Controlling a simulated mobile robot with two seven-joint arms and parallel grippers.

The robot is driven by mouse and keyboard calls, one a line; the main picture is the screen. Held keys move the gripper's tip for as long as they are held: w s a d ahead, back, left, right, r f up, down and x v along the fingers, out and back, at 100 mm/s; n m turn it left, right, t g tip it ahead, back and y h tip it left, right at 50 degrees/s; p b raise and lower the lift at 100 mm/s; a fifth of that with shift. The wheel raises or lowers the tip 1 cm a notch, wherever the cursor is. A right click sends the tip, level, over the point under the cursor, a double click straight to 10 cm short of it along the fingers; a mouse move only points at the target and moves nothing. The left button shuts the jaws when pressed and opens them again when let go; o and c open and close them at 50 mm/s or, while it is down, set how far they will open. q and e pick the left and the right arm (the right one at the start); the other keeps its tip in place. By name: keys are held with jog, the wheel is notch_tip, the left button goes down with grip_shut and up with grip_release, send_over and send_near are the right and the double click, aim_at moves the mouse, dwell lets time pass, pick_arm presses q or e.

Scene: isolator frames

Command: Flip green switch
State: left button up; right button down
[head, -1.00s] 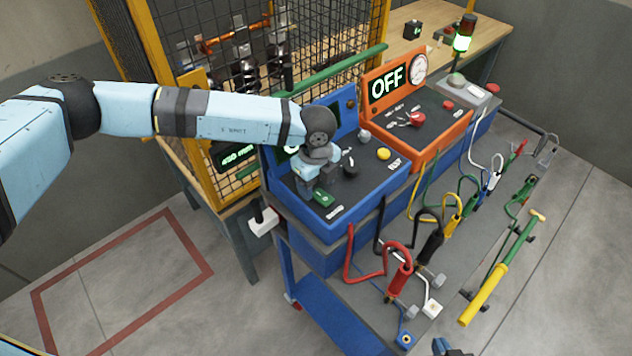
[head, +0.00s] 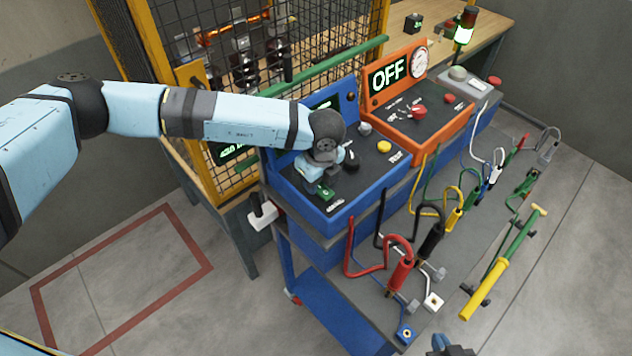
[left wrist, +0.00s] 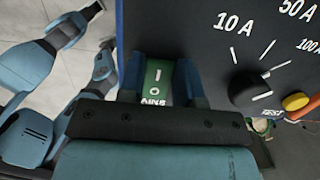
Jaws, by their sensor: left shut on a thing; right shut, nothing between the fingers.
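The green switch (head: 327,195) sits at the near-left corner of the blue tester's dark panel. It also shows in the left wrist view (left wrist: 157,76), with a white line mark on it, between my two blue fingers. My left gripper (head: 319,187) reaches down from the left and is shut on the switch; the wrist hides part of it in the head view. My right gripper (head: 455,347) is shut and empty at the bottom edge of the head view, mostly cut off.
The blue tester (head: 370,190) also carries a black knob (head: 351,159) and a yellow button (head: 384,147). Behind it stands an orange box (head: 430,139) reading OFF. Colored leads and clamps lie on the grey bench to the right. A mesh cage (head: 300,55) stands behind.

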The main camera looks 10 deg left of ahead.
aim_at(331, 196)
pick_arm(q)
jog(key=shift+s+d+f+t+y+b, duration=0.1)
jog(key=shift+d+f+t+y+b, duration=0.1)
jog(key=shift+t+y+b, duration=0.4)
jog(key=shift+r+b, duration=0.3)
jog(key=shift+b, duration=0.05)
jog(key=o, duration=0.8)
jog(key=shift+o, duration=0.6)
jog(key=shift+r, duration=0.1)
jog(key=b+v, duration=0.3)
jog(key=v, duration=1)
jog(key=shift+d+r, duration=0.3)
pick_arm(e)
jog(key=f, duration=0.3)
jog(key=a+f, duration=0.1)
jog(key=f, duration=0.1)
jog(key=shift+w+f, duration=0.1)
jog(key=shift+f, duration=0.1)
jog(key=shift+d+f, duration=0.1)
